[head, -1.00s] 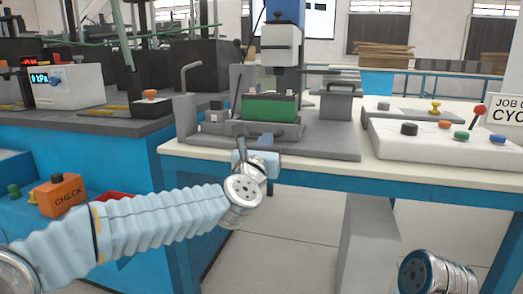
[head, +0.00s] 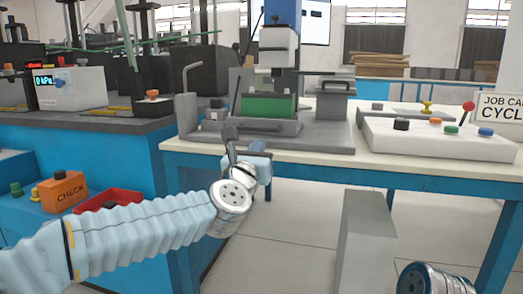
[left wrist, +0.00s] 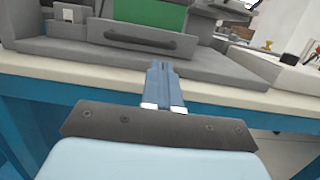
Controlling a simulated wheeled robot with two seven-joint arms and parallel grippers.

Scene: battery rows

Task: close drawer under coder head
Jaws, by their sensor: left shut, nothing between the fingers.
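The coder head (head: 279,45) is a white and dark block on a blue column above the bench fixture. Under it is a grey drawer (head: 262,127) with a green block (head: 268,106) standing at it. The left wrist view shows the drawer front (left wrist: 120,36) with its dark bar handle and the green block (left wrist: 150,14) behind. I cannot tell how far the drawer stands out. My left gripper (head: 235,148) is in front of the bench edge; in the left wrist view its blue fingers (left wrist: 160,68) are shut, empty, and point toward the drawer front, apparently apart from it. My right gripper is out of view.
A white button panel (head: 438,138) stands to the right on the bench (head: 330,158). An upright grey post (head: 187,110) stands left of the fixture. A grey pillar (head: 366,235) stands below.

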